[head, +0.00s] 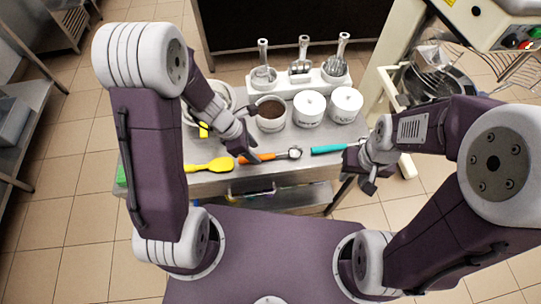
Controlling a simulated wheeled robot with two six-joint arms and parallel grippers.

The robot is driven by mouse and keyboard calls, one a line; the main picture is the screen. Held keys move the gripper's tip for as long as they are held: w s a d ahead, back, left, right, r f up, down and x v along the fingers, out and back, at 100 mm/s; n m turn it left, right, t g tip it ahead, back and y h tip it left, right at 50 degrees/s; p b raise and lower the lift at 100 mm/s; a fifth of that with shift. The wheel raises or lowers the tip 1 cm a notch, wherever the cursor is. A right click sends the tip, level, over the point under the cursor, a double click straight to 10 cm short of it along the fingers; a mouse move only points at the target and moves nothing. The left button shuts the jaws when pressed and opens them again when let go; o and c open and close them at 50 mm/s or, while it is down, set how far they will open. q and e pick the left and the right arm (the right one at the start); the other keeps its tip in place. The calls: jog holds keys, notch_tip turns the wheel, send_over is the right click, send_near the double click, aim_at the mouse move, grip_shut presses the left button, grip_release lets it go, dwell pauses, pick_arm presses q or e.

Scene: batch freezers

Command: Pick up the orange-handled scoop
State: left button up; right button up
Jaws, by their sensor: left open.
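The orange-handled scoop (265,157) lies on the steel table near its front edge, with its orange handle to the left and metal head (295,153) to the right. My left gripper (250,155) is open, with its fingertips at the left end of the orange handle and covering part of it. I cannot tell whether they touch the handle. My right gripper (369,186) hangs off the table's front right corner, away from the scoop. Whether its jaws are open or shut is too small to tell.
A yellow spatula (209,165) lies left of the scoop, and a teal-handled tool (329,148) lies to its right. Behind stand a dark-filled container (271,116), two white tubs (309,107) and a white holder (290,84) with metal scoops. A machine (490,25) stands at the right.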

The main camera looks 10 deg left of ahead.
aim_at(259, 156)
pick_arm(q)
jog(key=x, duration=0.1)
jog(key=b+x, duration=0.1)
jog(key=x, duration=0.1)
jog(key=shift+s+a, duration=0.1)
jog(key=shift+s, duration=0.15)
jog(key=shift+w+f, duration=0.1)
jog(key=shift+w, duration=0.15)
jog(key=shift+s, duration=0.1)
grip_shut()
